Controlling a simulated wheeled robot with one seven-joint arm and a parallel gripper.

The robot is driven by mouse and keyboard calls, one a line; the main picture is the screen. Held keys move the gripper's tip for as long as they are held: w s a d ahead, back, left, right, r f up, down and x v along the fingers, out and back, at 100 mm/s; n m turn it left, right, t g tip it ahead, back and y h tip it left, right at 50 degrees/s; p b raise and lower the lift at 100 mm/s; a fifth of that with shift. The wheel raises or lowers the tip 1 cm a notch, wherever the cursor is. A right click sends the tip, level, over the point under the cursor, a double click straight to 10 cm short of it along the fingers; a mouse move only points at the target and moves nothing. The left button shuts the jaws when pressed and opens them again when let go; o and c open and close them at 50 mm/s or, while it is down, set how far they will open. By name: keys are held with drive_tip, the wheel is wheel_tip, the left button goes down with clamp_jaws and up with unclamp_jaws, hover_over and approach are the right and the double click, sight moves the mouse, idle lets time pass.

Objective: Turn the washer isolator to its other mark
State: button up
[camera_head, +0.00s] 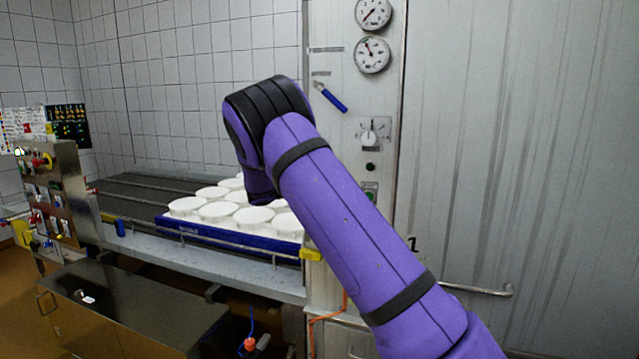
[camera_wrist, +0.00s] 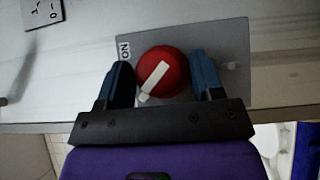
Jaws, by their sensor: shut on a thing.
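The isolator is a round red knob (camera_wrist: 176,73) with a white bar across it, on a grey plate (camera_wrist: 232,48) in the wrist view. The bar lies aslant, from lower left to upper right. An ON mark (camera_wrist: 124,49) shows at the plate's left edge; any other mark is hidden or too faint to read. My gripper (camera_wrist: 160,70) has one dark blue finger on each side of the knob and is shut on it. In the head view my purple arm hides the gripper, and I cannot make out this knob there.
A blue tray of white moulds (camera_head: 225,238) stands on the conveyor behind my arm. A steel control panel (camera_head: 60,200) is at the left, above a dark-topped cabinet (camera_head: 140,305). Gauges (camera_head: 372,54) and a rotary switch (camera_head: 369,137) are on the grey wall. A small marked plate (camera_wrist: 42,11) is near the knob.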

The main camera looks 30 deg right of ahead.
drive_tip(key=o, duration=0.6)
drive_tip(key=a, duration=0.3)
drive_tip(key=w+a, duration=0.1)
drive_tip(key=a, duration=0.6)
drive_tip(key=shift+w+a+f, duration=0.1)
drive_tip(key=shift+w+a, duration=0.05)
drive_tip(key=shift+a, duration=0.15)
